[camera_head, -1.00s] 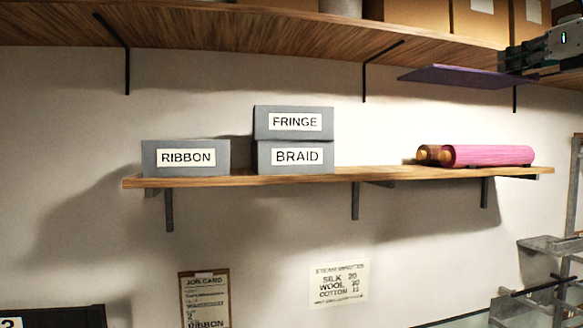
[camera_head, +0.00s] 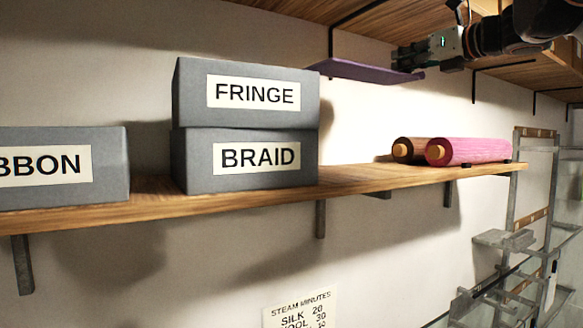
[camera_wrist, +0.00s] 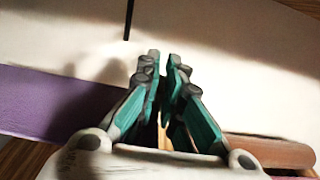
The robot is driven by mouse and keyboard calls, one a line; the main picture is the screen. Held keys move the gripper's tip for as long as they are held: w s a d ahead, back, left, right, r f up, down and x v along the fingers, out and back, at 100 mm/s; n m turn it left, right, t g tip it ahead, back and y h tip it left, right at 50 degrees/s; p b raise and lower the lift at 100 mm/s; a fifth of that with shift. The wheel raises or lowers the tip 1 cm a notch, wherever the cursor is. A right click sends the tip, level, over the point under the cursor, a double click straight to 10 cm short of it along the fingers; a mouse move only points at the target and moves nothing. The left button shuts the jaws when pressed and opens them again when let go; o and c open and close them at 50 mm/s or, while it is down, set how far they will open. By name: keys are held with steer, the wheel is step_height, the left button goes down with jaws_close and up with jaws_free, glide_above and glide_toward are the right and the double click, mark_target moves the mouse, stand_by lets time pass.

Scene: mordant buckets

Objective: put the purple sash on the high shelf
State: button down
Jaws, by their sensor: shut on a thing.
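The purple sash (camera_head: 365,72) is a flat, stiff-looking purple strip, held out nearly level in the head view. My gripper (camera_head: 408,62) is shut on its right end. In the wrist view, the sash (camera_wrist: 50,105) runs off to the left of my gripper (camera_wrist: 160,65), whose fingers are close together; the gripped part is hard to make out. The upper shelf (camera_head: 290,12) is wooden and shows only its underside, above the sash. A lower wooden shelf (camera_head: 350,182) lies below the sash, with clear air between them.
Grey boxes labelled FRINGE (camera_head: 245,95) and BRAID (camera_head: 250,160) are stacked on the lower shelf, left of the sash. A box ending in BBON (camera_head: 60,165) stands further left. A pink roll (camera_head: 475,151) and a brown roll (camera_head: 408,150) lie right. A black bracket (camera_head: 331,42) is close behind the sash.

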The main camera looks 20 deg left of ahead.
steer(key=shift+s+d+f, duration=0.1)
steer(key=shift+s+d, duration=0.1)
step_height(320, 180, down, 20)
steer(key=shift+r, duration=0.2)
stand_by(0.5)
steer(key=shift+f, duration=0.15)
steer(key=c, duration=1.8)
jaws_free()
steer(key=shift+o, duration=0.2)
steer(key=shift+r, duration=0.2)
steer(key=b+v, duration=0.2)
steer(key=v, duration=1)
steer(key=shift+b, duration=0.35)
